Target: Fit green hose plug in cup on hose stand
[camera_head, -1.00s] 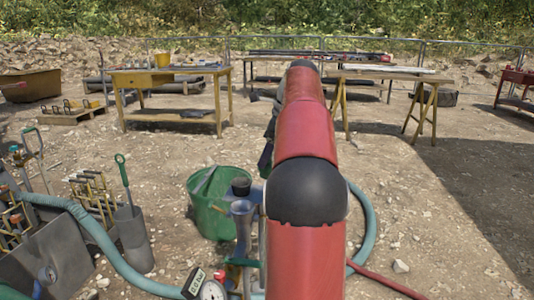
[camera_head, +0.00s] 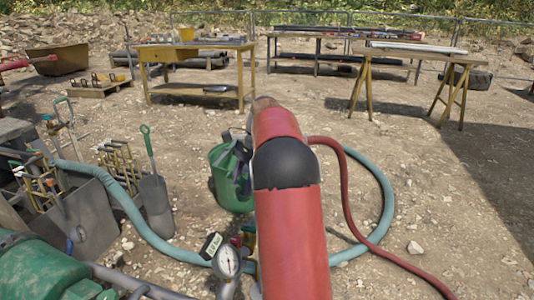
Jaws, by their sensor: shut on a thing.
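My red arm reaches forward through the middle of the head view. My dark gripper (camera_head: 239,172) shows in part at the arm's left side, in front of the green bucket. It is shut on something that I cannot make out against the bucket. I cannot pick out the green hose plug for certain. The hose stand's cup is hidden behind my arm and gripper. Small red and brass fittings (camera_head: 243,240) show low beside my arm; I cannot tell whether they belong to the stand.
The green bucket (camera_head: 225,192) stands beyond my gripper. A pressure gauge (camera_head: 228,262) is close to my arm. A teal hose (camera_head: 145,228) and a red hose (camera_head: 350,205) lie on the gravel. A shovel (camera_head: 155,200) and a tool rack stand left. Open gravel lies right.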

